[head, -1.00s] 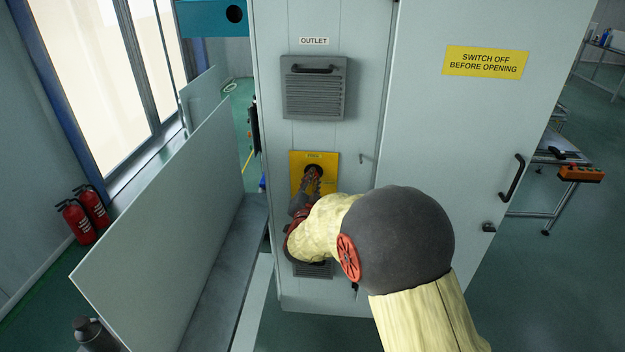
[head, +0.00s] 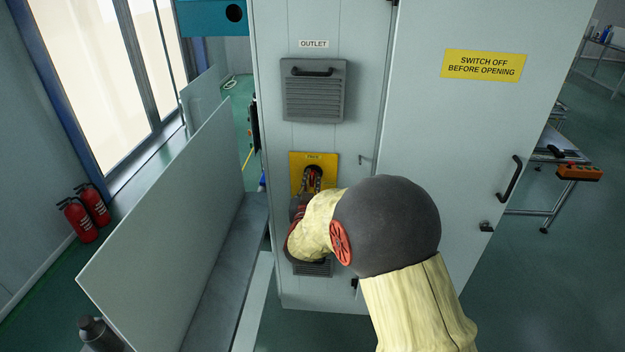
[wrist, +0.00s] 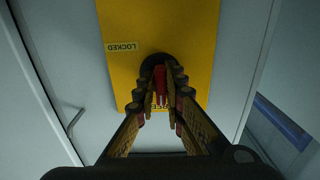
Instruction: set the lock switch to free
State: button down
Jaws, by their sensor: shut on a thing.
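The lock switch is a red handle (wrist: 161,78) on a dark round base, set on a yellow plate (head: 331,175). In the wrist view the yellow plate (wrist: 178,28) has a LOCKED label (wrist: 121,46) to the left. A second label, FREE, is below the handle, partly hidden by my fingers; in the head view it is at the plate's top. My gripper (wrist: 160,90) is shut on the red handle, one finger on each side. In the wrist view the handle lies upright, in line with FREE. In the head view my gripper (head: 312,180) partly hides the switch.
The switch is on a grey cabinet with an OUTLET vent (head: 313,91) above it and a lower vent (head: 312,269) behind my wrist. A small hook (head: 367,158) sits right of the plate. A pale upright panel (head: 165,215) stands close on the left.

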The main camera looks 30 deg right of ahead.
dwell(0.4)
jog(key=c, duration=1.9)
grip_release()
jog(key=shift+a, duration=0.1)
jog(key=v, duration=1.2)
